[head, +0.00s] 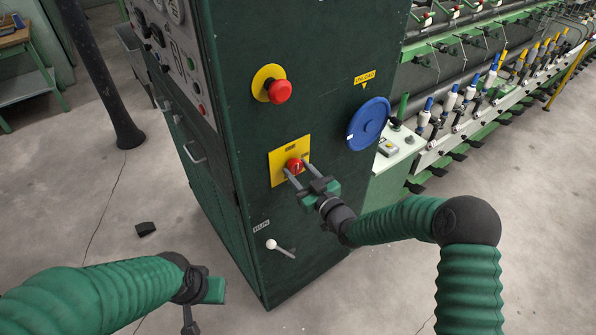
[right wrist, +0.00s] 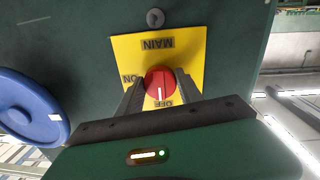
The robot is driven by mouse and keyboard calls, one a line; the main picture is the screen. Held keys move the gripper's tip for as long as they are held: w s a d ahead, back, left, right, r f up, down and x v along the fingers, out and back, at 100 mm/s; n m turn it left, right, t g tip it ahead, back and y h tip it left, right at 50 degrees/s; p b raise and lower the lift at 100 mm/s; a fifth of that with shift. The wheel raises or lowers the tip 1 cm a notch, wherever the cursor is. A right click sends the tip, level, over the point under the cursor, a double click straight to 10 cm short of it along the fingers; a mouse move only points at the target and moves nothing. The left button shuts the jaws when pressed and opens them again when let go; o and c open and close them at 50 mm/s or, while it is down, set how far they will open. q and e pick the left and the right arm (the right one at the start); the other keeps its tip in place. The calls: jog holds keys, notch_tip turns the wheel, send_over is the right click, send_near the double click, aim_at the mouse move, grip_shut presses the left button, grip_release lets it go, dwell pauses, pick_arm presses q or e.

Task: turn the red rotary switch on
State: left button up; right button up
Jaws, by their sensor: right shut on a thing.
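The red rotary switch (head: 294,165) sits on a yellow plate (head: 277,168) on the front of the dark green cabinet. In the right wrist view the red knob (right wrist: 158,84) shows a white mark pointing down toward the OFF label; the ON label is at the left, and MAIN is at the top, upside down. My right gripper (head: 297,169) is shut on the knob, one finger on each side. My left gripper (head: 205,297) hangs low at the front left, away from the cabinet; its fingers are mostly hidden.
A red push button (head: 280,91) on a yellow disc is above the switch. A blue handwheel (head: 369,124) is to the right, and a white-knobbed lever (head: 279,247) is below. A black post (head: 96,75) stands at the left. The floor around the cabinet is mostly clear.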

jog(key=shift+f, duration=0.15)
jog(key=m+b, duration=0.1)
jog(key=m, duration=0.2)
jog(key=shift+b, duration=0.3)
jog(key=m+b, duration=0.1)
jog(key=m, duration=0.3)
jog(key=shift+s+g, duration=0.1)
jog(key=shift+g, duration=0.2)
jog(key=m, duration=0.5)
jog(key=shift+d+m+b, duration=0.1)
jog(key=shift+m+b, duration=0.2)
jog(key=shift+b, duration=0.05)
jog(key=shift+m+g+y, duration=0.3)
jog(key=shift+m, duration=1.9)
